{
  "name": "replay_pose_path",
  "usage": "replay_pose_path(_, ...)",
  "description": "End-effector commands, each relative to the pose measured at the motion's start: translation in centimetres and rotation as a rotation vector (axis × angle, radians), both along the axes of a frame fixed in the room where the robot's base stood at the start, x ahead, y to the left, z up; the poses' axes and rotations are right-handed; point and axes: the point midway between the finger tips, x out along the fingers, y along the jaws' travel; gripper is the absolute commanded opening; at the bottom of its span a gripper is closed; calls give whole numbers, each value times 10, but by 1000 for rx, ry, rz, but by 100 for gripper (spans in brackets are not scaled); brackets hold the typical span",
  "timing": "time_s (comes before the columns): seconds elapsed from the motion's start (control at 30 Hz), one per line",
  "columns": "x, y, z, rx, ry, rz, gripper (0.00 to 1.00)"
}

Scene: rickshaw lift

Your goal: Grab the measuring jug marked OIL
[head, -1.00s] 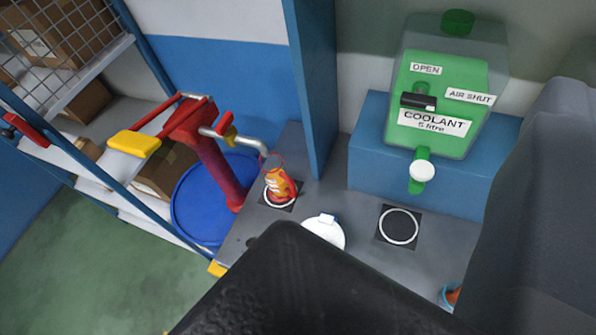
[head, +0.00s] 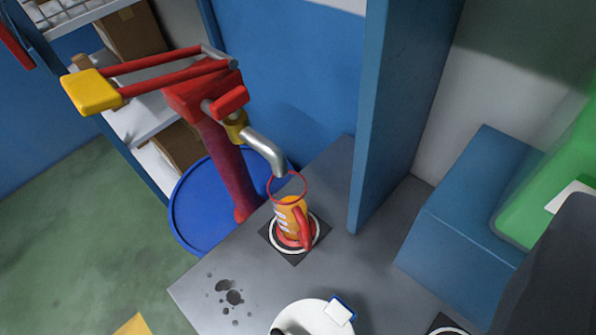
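A clear measuring jug (head: 291,219) with a red rim, a red handle and orange contents stands upright on a dark square pad with a white ring (head: 270,236). Its handle faces the lower right. White marks on its side are too small to read. The silver spout (head: 264,149) of a red hand pump hangs just over its rim. A dark grey part of my arm or gripper (head: 552,275) fills the lower right edge, well apart from the jug. My fingertips cannot be made out, and nothing is seen held.
The red pump (head: 222,150) with its yellow-ended lever (head: 92,92) stands behind the jug, over a blue drum (head: 190,205). A blue post (head: 390,115) rises to the jug's right. A white round object (head: 300,322) and dark spots (head: 230,294) are in front.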

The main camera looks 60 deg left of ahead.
Motion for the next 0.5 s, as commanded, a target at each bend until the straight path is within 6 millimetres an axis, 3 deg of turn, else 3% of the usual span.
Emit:
replay_pose_path(0.03, 5, 27, -41, -15, 26, 68, 75)
replay_pose_path(0.2, -15, 112, -151, -4, 89, 313, 75)
replay_pose_path(0.33, -46, 157, -206, 36, 141, 456, 75)
replay_pose_path(0.5, -72, 184, -237, 75, 180, 550, 75)
